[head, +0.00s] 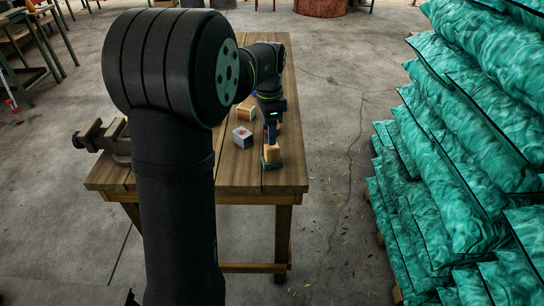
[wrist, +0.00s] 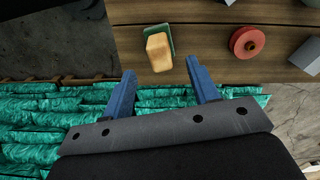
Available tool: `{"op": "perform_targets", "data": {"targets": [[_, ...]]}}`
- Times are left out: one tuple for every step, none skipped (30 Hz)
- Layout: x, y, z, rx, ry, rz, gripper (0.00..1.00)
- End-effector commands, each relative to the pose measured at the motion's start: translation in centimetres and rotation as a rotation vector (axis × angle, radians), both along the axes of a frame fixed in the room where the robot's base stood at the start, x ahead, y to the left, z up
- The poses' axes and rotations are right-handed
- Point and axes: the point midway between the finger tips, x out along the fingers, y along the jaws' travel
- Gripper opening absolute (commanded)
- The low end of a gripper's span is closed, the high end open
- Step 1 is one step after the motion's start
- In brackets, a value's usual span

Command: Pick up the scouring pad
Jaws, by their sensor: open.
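The scouring pad is a thin dark green piece under a tan, round-edged block; its green shows in the head view (head: 272,166) near the right front edge of the wooden table and in the wrist view (wrist: 151,30). The tan block (wrist: 159,52) covers most of it, and I cannot tell whether the two are joined. My gripper (wrist: 161,68) is open, with blue fingers and nothing between them. In the wrist view the pad and block lie just beyond the fingertips, roughly centred on the gap. In the head view my gripper is close by the block, partly hiding it.
The wooden table (head: 235,178) also holds a grey cube (head: 242,138), a wooden block (head: 246,113) and a vice (head: 104,138) at left. A red round thing (wrist: 247,42) and a grey block (wrist: 308,56) lie right of the pad. Green sacks (head: 440,170) are stacked beyond the table.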

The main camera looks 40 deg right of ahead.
Motion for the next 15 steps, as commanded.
{"op": "perform_targets", "data": {"targets": [[0.0, 0.0, -1.1, 0.002, 0.001, 0.0, 0.55], [-0.1, 0.0, -1.5, 0.002, 0.002, 0.0, 0.55], [0.0, 0.0, -2.1, 0.002, 0.001, 0.0, 0.55], [0.0, 0.0, -2.4, 0.001, 0.0, 0.0, 0.55], [0.0, 0.0, -2.7, 0.001, 0.0, 0.0, 0.55], [0.0, 0.0, -3.1, 0.001, 0.001, 0.0, 0.55], [0.0, 0.0, -3.2, 0.0, 0.0, 0.0, 0.55], [0.0, 0.0, -3.3, 0.0, 0.0, 0.0, 0.55], [0.0, -0.1, -3.5, 0.0, 0.0, 0.0, 0.55], [-0.1, -0.1, -3.7, 0.0, 0.0, 0.0, 0.55], [-0.1, -0.1, -4.0, 0.001, 0.0, 0.0, 0.55], [-0.3, -0.2, -4.5, 0.002, 0.001, 0.0, 0.55], [-0.4, -0.2, -4.9, 0.002, 0.001, 0.0, 0.55], [-0.5, -0.3, -5.4, 0.002, 0.001, -0.001, 0.55], [-0.6, -0.5, -6.0, 0.002, 0.002, -0.001, 0.55]]}}
